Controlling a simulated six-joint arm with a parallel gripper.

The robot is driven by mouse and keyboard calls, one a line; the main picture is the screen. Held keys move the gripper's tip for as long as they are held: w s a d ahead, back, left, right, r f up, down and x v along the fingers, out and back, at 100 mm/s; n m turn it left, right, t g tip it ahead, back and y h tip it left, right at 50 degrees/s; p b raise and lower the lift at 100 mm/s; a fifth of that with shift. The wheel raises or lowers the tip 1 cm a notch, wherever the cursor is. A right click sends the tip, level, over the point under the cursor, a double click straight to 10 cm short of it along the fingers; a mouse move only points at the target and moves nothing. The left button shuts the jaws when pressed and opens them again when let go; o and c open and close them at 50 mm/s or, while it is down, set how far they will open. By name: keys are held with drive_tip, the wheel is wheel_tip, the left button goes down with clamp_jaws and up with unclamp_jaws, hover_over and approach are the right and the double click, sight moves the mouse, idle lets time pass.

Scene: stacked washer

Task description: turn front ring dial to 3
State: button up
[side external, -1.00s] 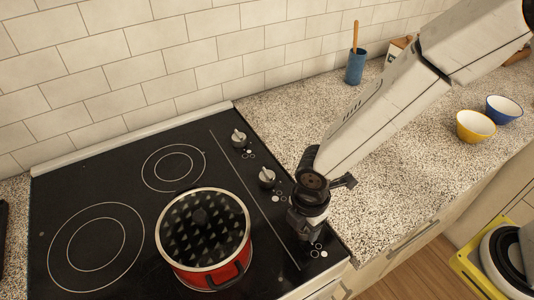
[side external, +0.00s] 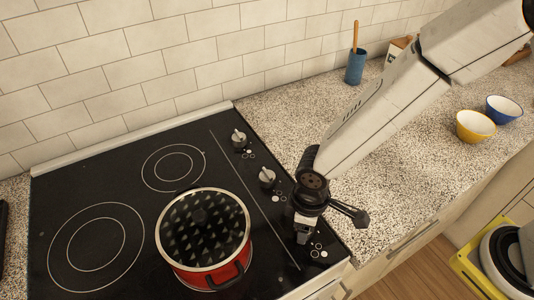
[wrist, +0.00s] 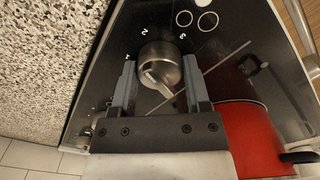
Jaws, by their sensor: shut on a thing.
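The front ring dial (wrist: 160,66) is a round silver knob with a raised bar across its face. In the wrist view it sits between the two fingers of my gripper (wrist: 158,84), which is shut on it. Printed marks lie around the dial; one beyond it to the right looks like a 3. The bar lies at a slant; I cannot tell which end is the pointer. In the side view my gripper (side external: 303,233) points down over the front right of the black cooktop (side external: 120,180) and mostly hides this dial.
Two other silver dials, a middle one (side external: 267,178) and a back one (side external: 239,139), stand in line behind my gripper. A red pot (side external: 205,275) with a patterned lid stands left of it. Speckled counter (side external: 390,190) to the right is clear nearby.

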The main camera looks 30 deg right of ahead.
drive_tip(key=m, duration=1.3)
drive_tip(key=shift+m, duration=0.3)
drive_tip(key=o, duration=1.3)
drive_tip(key=shift+r, duration=0.1)
drive_tip(key=shift+r, duration=3.85)
